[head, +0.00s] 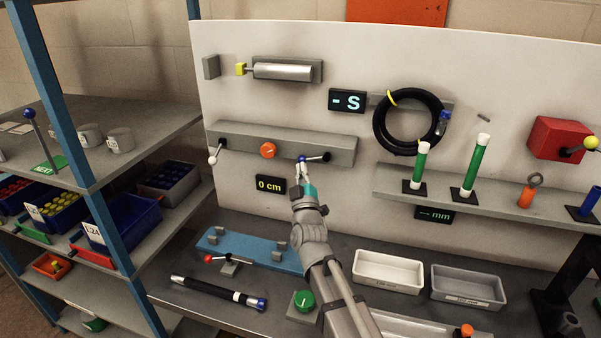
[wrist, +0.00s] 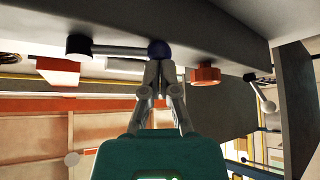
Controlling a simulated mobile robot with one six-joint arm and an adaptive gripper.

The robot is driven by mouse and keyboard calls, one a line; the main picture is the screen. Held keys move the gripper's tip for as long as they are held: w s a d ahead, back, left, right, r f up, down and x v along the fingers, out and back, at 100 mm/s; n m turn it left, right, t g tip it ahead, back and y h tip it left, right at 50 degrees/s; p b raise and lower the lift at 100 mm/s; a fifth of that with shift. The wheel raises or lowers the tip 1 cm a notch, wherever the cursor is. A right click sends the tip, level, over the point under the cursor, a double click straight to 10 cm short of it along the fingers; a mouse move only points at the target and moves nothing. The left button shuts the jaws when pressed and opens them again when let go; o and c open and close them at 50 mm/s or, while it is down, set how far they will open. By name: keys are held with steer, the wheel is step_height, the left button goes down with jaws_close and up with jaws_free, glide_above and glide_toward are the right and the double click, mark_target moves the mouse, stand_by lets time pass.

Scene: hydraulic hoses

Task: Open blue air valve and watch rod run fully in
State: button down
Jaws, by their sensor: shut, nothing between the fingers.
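The blue air valve (head: 302,159) is a lever with a blue ball and a black pivot, on the right end of a grey wall bar (head: 240,140). Its lever lies about level, with the ball left of the pivot. My gripper (head: 304,178) is shut and empty just below the ball. In the wrist view, the fingertips (wrist: 158,68) are at the underside of the blue ball (wrist: 160,48); I cannot tell whether they touch. The silver cylinder (head: 282,71) is above, with a short rod and a yellow tip (head: 241,69), apart from a grey block (head: 211,66).
An orange knob (head: 267,150) and a white-ball lever (head: 214,154) share the bar. A display (head: 270,184) reads 0 cm; another (head: 347,101) reads "- S". A coiled black hose (head: 384,140) hangs right. Below is a bench with a blue plate (head: 225,241) and white tray (head: 388,272).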

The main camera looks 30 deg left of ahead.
steer(key=shift+a+r, duration=0.2)
steer(key=shift+r, duration=0.05)
steer(key=shift+d, duration=0.1)
steer(key=shift+d+f, duration=0.1)
steer(key=b+v, duration=0.7)
steer(key=v, duration=0.6)
steer(key=shift+s+f, duration=0.35)
steer(key=shift+s, duration=0.1)
